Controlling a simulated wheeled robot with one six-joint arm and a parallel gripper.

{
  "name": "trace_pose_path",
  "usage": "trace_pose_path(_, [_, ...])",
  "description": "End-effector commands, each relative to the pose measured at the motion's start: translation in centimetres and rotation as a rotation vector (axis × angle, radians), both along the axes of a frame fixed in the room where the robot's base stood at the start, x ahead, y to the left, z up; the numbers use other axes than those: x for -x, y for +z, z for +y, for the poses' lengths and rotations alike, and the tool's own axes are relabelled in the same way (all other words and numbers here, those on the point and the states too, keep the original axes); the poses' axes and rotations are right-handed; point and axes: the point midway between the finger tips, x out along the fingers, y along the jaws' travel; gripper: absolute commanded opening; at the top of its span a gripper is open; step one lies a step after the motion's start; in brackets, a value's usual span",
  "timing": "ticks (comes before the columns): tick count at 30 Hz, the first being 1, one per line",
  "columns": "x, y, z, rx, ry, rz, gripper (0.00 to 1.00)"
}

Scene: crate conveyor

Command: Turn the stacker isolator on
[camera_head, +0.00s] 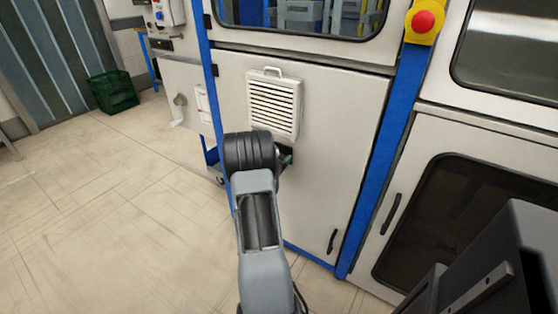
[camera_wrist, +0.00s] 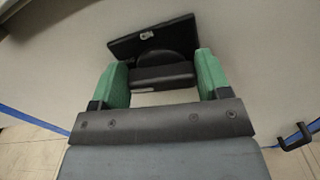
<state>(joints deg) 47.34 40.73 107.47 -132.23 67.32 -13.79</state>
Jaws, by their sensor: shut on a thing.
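The stacker isolator (camera_wrist: 125,46) is a black plate with a round black knob on the pale cabinet panel, seen in the wrist view. Its black bar handle (camera_wrist: 162,78) lies between the two green fingers of my gripper (camera_wrist: 162,80). My gripper is shut on the handle, one finger at each end. In the head view my gripper (camera_head: 287,158) is at the cabinet front just below the louvred vent, and my arm hides most of it and the isolator. I cannot read any on or off mark.
The white cabinet door (camera_head: 330,150) carries a louvred vent (camera_head: 275,105) above my gripper and a black pull handle (camera_head: 332,241) low on the right. A red emergency stop button (camera_head: 424,22) sits on the blue post. A green crate (camera_head: 113,92) stands on the floor at left.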

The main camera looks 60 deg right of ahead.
Motion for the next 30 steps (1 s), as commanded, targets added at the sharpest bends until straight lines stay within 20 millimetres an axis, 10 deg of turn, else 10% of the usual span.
trace_pose_path(30, [0.65,-1.26,0.02,0.009,0.001,-0.960,0.47])
